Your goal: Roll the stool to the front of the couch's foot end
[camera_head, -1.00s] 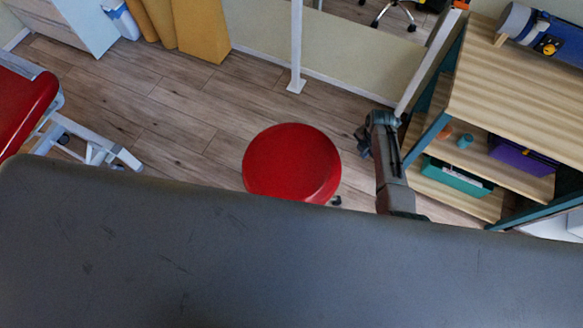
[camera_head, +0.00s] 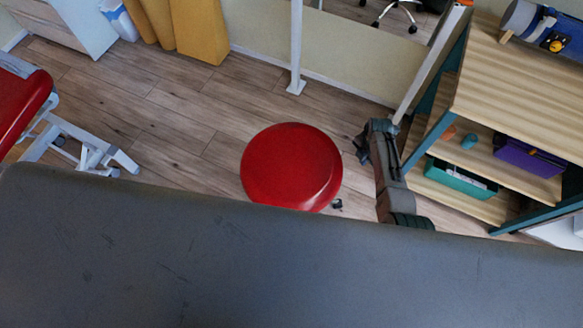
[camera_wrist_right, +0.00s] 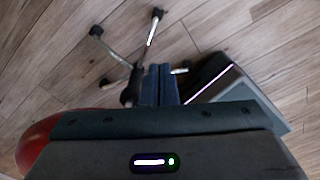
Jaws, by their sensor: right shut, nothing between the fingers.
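The stool's round red seat (camera_head: 291,166) is in the middle of the head view, upright on the floor. One dark caster shows at its lower right. My right gripper (camera_head: 361,149) is just right of the seat with a small gap in the picture. In the right wrist view its fingers (camera_wrist_right: 158,84) are closed and empty, pointing toward the stool's chrome legs and dark casters (camera_wrist_right: 130,90). The seat's red edge (camera_wrist_right: 36,146) shows at lower left there. The couch, a red pad (camera_head: 20,105) on a white frame, is cut off at the left. My left gripper is out of view.
A wooden shelf unit (camera_head: 510,90) with teal posts and boxes stands close to the right arm. A white post (camera_head: 296,50) and low wall (camera_head: 345,65) are behind the stool. Yellow pads (camera_head: 198,30) lean at the back. Wood floor between couch and stool (camera_head: 175,135) is clear.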

